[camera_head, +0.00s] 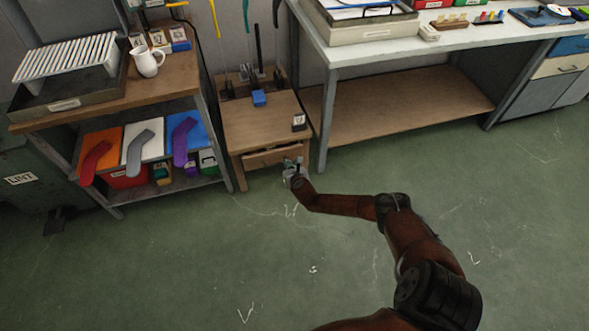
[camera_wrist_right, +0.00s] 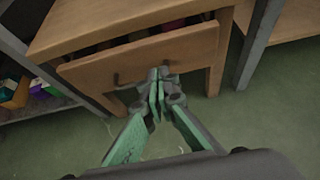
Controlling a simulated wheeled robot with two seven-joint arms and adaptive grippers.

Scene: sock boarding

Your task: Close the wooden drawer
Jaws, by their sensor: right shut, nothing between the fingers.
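The wooden drawer (camera_head: 272,156) is in the front of a small wooden table (camera_head: 262,122) in the head view. In the right wrist view the drawer front (camera_wrist_right: 190,50) stands a little out from the table, and a dark gap with things inside shows above it. My right gripper (camera_head: 293,165) is shut and empty at the drawer front, right of its middle. In the right wrist view its fingertips (camera_wrist_right: 158,75) are at or just before the front's lower part, near the dark handle (camera_wrist_right: 118,80); contact cannot be told. My left gripper is out of view.
A shelf unit (camera_head: 150,90) with a white jug (camera_head: 147,61) stands close on the left. A long workbench (camera_head: 400,45) with a low shelf (camera_head: 400,105) stands on the right. A blue block (camera_head: 259,98) lies on the small table. The green floor (camera_head: 200,260) in front is clear.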

